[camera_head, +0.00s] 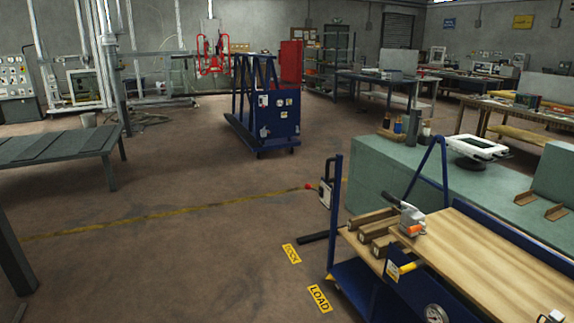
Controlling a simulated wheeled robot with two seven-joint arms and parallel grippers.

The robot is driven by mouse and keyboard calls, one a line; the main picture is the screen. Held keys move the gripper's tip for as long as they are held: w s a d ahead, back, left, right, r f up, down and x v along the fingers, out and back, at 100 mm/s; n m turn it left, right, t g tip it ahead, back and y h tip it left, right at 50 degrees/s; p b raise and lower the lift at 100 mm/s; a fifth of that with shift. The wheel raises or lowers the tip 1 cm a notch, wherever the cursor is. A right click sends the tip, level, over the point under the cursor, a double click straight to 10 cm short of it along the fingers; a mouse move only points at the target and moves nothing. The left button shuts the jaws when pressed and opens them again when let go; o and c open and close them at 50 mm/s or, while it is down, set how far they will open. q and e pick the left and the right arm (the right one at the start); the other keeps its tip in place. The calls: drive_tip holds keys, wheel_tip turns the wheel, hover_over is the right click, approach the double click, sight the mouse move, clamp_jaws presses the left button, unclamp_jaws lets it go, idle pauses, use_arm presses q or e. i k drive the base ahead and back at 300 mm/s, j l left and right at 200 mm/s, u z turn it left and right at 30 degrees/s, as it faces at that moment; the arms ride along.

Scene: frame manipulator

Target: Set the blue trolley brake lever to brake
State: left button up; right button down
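A blue trolley with a wooden deck (480,262) stands at the lower right, cut off by the picture's edge. On its near side a lever with a yellow handle (407,267) sits on a small plate; its labels are too small to read. A round gauge (436,313) is below it. Another lever with a red knob (309,187) sticks out left from a pale box (325,194) beside the trolley's post. I cannot tell which lever is the brake or how it is set. Neither of my grippers is in view.
A grey tool with an orange part (408,220) lies on the deck near wooden beams (376,227). A blue A-frame cart (279,122) stands farther back. A green workbench (387,176) is behind the trolley. A dark table (62,146) is at left. The middle floor is clear.

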sight(307, 185)
drive_tip(key=i, duration=3.05)
